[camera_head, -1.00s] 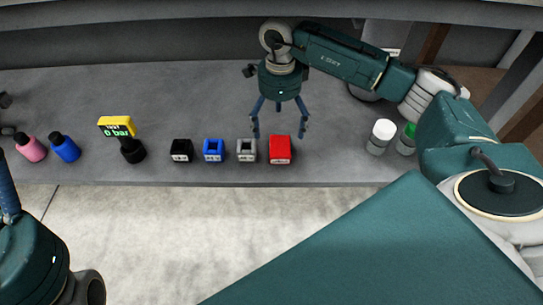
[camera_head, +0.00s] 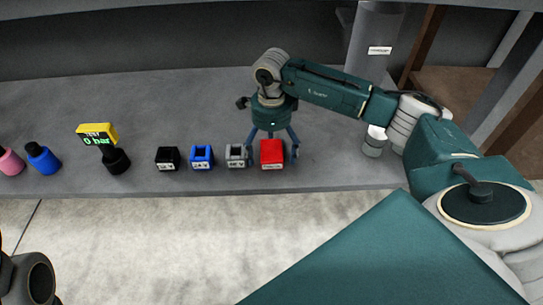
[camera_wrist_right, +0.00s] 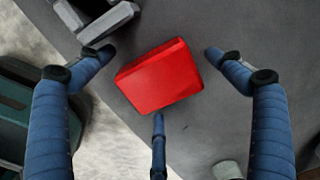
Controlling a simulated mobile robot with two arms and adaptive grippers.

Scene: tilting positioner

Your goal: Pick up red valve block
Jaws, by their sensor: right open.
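The red valve block (camera_head: 272,154) stands on the grey bench near its front edge, at the right end of a row of blocks. In the right wrist view the red valve block (camera_wrist_right: 160,77) lies between the three blue fingers. My right gripper (camera_head: 272,148) is open and low over the block, its fingers spread around it with gaps to the two upper fingers. The third finger's tip is close to the block's lower edge; I cannot tell if it touches. Of my left arm, only a part shows at the lower left; its fingers are out of view.
A grey block (camera_head: 236,155) stands close left of the red one, then a blue block (camera_head: 201,157) and a black block (camera_head: 167,158). A white-capped jar (camera_head: 374,141) stands to the right.

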